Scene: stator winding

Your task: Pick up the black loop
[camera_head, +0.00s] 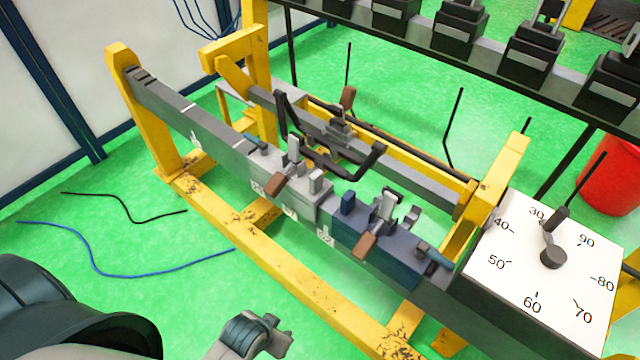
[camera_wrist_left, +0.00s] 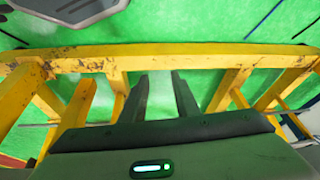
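A black bent bar forming an open loop (camera_head: 346,173) lies over the middle of the long clamp machine, beside the grey clamp blocks. One end rises at its left and the other turns up at its right. My left gripper (camera_head: 284,335) is at the bottom of the head view, in front of the yellow frame and well apart from the black loop. In the left wrist view its two dark fingers (camera_wrist_left: 158,84) are spread, with only green floor between them. The loop does not show in that view. My right gripper is not in view.
The yellow frame (camera_head: 300,285) runs between my left gripper and the clamps. A grey clamp block (camera_head: 300,203) and a blue one (camera_head: 372,258) carry upright levers. A white dial box (camera_head: 510,280) stands at right. Black (camera_head: 130,213) and blue (camera_head: 95,262) wires lie on the floor.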

